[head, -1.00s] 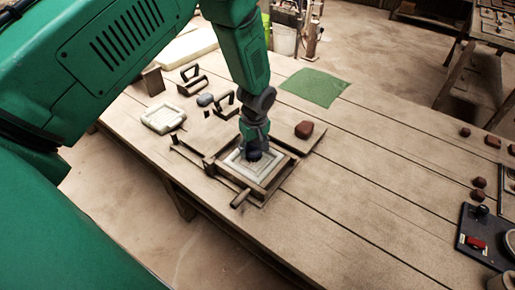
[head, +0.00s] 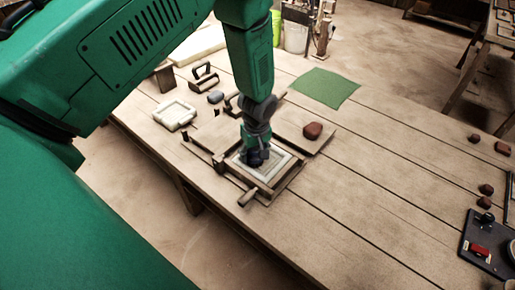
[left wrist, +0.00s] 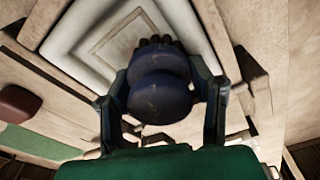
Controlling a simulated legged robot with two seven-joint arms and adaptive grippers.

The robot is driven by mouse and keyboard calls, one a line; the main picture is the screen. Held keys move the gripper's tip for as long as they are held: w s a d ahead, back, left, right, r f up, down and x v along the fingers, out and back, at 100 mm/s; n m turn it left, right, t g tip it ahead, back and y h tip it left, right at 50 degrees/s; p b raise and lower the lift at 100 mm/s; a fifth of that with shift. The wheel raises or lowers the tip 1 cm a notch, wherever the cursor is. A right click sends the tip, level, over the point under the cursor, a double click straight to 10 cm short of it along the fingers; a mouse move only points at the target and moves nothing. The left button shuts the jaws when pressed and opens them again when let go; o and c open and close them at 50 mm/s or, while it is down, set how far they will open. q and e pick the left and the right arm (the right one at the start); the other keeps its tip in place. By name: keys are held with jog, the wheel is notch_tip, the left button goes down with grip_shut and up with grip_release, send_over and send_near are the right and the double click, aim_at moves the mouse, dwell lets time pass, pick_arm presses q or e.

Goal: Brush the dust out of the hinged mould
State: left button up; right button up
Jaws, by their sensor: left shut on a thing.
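The hinged mould (head: 270,188) lies open on the bench, a square wooden frame with a pale stepped recess and a short handle at its front. In the left wrist view the pale recess (left wrist: 92,38) shows close up. My left gripper (head: 254,150) is above the recess, left of its middle. In the left wrist view its fingers (left wrist: 165,95) are shut on the dark blue rounded brush (left wrist: 160,95). Dark bristle tips show at the brush's far side, over the recess; whether they touch it I cannot tell. Dust in the recess is hard to make out.
A red-brown lump (head: 313,130) sits on the flat board behind the mould. A pale square tray (head: 174,115), a grey stone (head: 215,96) and wooden-handled tools (head: 204,78) stand to the left. A green cloth (head: 325,88) lies behind.

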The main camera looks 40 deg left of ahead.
aim_at(267, 162)
pick_arm(q)
jog(key=shift+d+f, duration=0.15)
jog(key=shift+d, duration=0.65)
jog(key=shift+s+d, duration=0.1)
jog(key=shift+d, duration=1.05)
jog(key=shift+w, duration=1)
jog(key=shift+w+a+r+b, duration=0.1)
jog(key=shift+w+a+b, duration=0.15)
jog(key=shift+w, duration=0.2)
jog(key=shift+w+a+r+b, duration=0.1)
jog(key=shift+w+b, duration=0.1)
jog(key=shift+w, duration=0.25)
jog(key=shift+s+a+f+p, duration=0.1)
jog(key=shift+s+a+p, duration=0.2)
jog(key=shift+s+a, duration=0.25)
jog(key=shift+s+a+f, duration=0.15)
jog(key=shift+s+a, duration=0.05)
jog(key=shift+s, duration=0.35)
